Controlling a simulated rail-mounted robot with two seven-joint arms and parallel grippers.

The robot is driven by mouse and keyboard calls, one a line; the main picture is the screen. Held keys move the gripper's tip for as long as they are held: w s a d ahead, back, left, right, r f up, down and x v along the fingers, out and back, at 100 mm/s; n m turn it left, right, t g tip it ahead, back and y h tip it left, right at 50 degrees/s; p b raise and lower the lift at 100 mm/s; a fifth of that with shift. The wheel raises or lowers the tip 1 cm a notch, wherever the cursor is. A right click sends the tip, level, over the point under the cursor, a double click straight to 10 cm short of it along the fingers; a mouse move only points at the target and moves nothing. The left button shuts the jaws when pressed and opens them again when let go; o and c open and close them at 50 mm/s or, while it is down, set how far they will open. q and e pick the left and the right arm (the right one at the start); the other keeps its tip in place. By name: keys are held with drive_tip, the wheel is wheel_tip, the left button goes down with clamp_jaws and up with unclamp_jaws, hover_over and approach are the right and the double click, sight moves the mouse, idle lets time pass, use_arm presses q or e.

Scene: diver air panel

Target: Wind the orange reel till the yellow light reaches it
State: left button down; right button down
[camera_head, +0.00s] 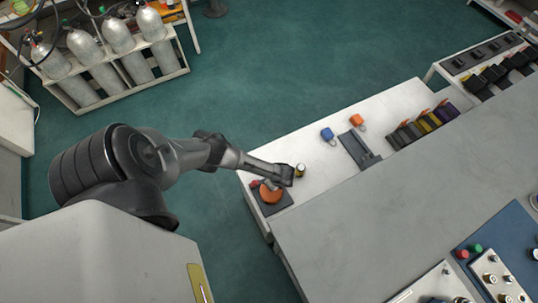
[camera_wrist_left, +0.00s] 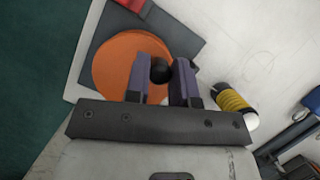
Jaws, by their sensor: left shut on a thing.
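The orange reel (camera_head: 271,193) sits on a dark square base at the near left corner of the white bench. It shows as an orange disc (camera_wrist_left: 112,62) in the left wrist view. My left gripper (camera_wrist_left: 162,78) is over the reel, its two fingers shut on a round black knob (camera_wrist_left: 160,71) on the reel. In the head view the left gripper (camera_head: 278,178) partly hides the reel. My right gripper is not in view.
A blue item (camera_head: 327,134) and an orange item (camera_head: 357,120) lie further along the white bench (camera_head: 318,182), near a dark tray (camera_head: 356,150). A grey raised surface (camera_head: 390,200) borders the bench. A red object (camera_wrist_left: 131,4) lies beside the reel base.

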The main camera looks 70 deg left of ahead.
use_arm(q)
drive_tip(key=m, duration=0.1)
drive_tip(key=m+t, duration=0.1)
drive_tip(key=m, duration=0.1)
drive_tip(key=w+m+p, duration=0.1)
drive_tip(key=shift+d+m+t+y, duration=0.3)
drive_tip(key=shift+d, duration=0.05)
drive_tip(key=m, duration=0.1)
drive_tip(key=m+t, duration=0.1)
drive_tip(key=d+m+p, duration=0.1)
drive_tip(key=shift+w+m+t, duration=0.3)
drive_tip(key=shift+w+m, duration=0.05)
drive_tip(key=shift+m, duration=0.05)
drive_tip(key=m+t, duration=0.1)
drive_tip(key=m, duration=0.1)
drive_tip(key=d+m+h+p, duration=0.1)
drive_tip(key=m, duration=0.2)
drive_tip(key=shift+w+d+t, duration=0.15)
drive_tip(key=shift+t, duration=0.25)
drive_tip(key=shift+d+m+t+h, duration=0.15)
drive_tip(key=shift+d+m+h, duration=0.05)
drive_tip(key=shift+m, duration=0.4)
drive_tip(key=shift+d+m+t+h, duration=0.15)
drive_tip(key=shift+m+h, duration=0.05)
drive_tip(key=shift+m, duration=0.4)
drive_tip(key=shift+d+m, duration=0.1)
drive_tip(key=shift+m, duration=0.2)
drive_tip(key=c, duration=1)
unclamp_jaws()
drive_tip(key=shift+p, duration=0.3)
